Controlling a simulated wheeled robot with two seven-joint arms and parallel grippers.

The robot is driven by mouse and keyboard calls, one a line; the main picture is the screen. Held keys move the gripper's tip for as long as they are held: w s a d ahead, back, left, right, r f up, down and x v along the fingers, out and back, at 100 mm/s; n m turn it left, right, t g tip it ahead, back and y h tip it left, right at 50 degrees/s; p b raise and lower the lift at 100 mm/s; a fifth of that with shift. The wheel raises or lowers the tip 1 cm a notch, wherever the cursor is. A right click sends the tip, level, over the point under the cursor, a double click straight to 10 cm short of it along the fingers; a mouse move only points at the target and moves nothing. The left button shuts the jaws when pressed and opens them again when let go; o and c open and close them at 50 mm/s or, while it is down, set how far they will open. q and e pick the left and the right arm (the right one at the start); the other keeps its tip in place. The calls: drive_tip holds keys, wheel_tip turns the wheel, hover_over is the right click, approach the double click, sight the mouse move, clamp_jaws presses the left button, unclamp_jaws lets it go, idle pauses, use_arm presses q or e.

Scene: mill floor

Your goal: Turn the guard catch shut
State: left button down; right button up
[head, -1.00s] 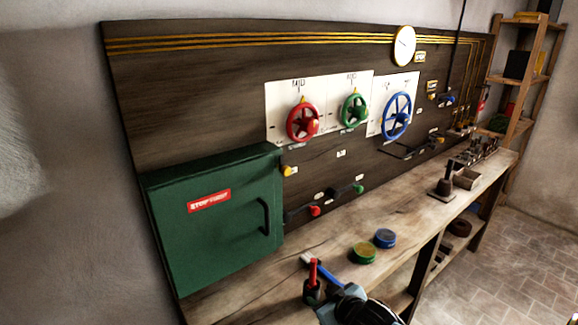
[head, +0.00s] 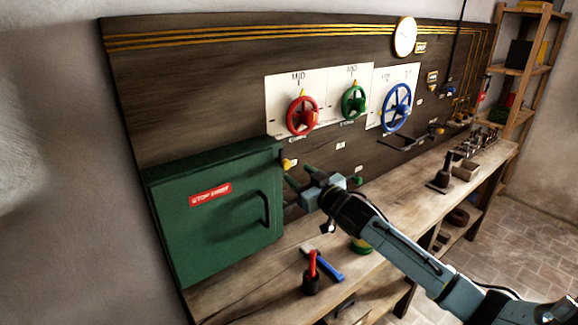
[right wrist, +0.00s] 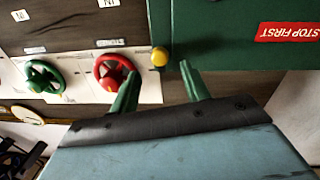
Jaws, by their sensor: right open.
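The guard catch is a small yellow knob (head: 288,163) on the dark board, just beside the right edge of the shut green guard box (head: 190,247). My right gripper (head: 299,175) is in front of the board, close to the knob, with its fingers toward it. In the right wrist view the open right gripper (right wrist: 159,72) has one green finger on each side of the yellow knob (right wrist: 159,56), which shows just past the fingertips. I cannot tell whether they touch. The box's red label (right wrist: 290,32) also shows there. My left gripper is not in view.
Red (head: 302,116), green (head: 354,101) and blue (head: 397,107) handwheels are on the board to the right. Below, the wooden bench (head: 232,300) holds a dark pot with a red-handled tool (head: 312,268) and a blue-handled brush (head: 326,265).

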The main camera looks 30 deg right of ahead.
sight(288, 166)
drive_tip(key=shift+w, duration=2.85)
drive_tip(key=shift+c, duration=0.4)
drive_tip(key=c, duration=0.9)
